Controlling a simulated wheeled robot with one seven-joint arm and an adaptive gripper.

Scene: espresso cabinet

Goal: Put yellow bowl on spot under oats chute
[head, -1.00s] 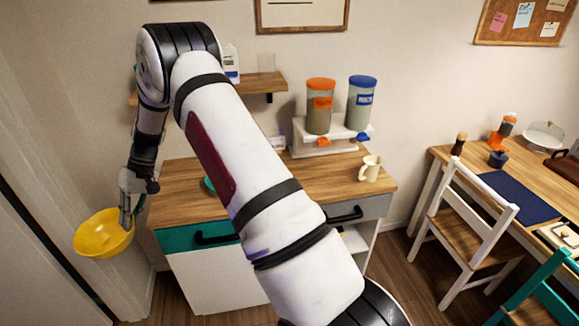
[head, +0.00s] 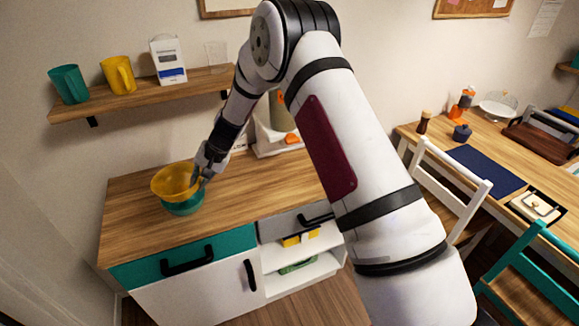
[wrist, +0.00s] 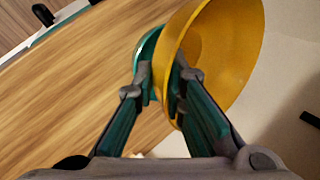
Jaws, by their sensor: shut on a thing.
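My gripper (head: 197,180) is shut on the rim of the yellow bowl (head: 172,182), at the bowl's right side. The bowl is over the left part of the wooden cabinet top (head: 130,215), just above a teal bowl (head: 183,208); I cannot tell whether they touch. In the wrist view the fingers (wrist: 166,88) pinch the wall of the yellow bowl (wrist: 235,50), with the teal bowl (wrist: 148,48) behind them. The dispenser (head: 268,138) stands at the back of the cabinet, mostly hidden by my arm. An orange spout (head: 292,139) shows; the spot under it is hidden.
A wall shelf (head: 145,95) above the cabinet holds a teal cup (head: 69,84), a yellow mug (head: 118,75) and a white carton (head: 168,61). The cabinet top between the bowls and the dispenser looks clear. A table (head: 430,138) and chairs stand to the right.

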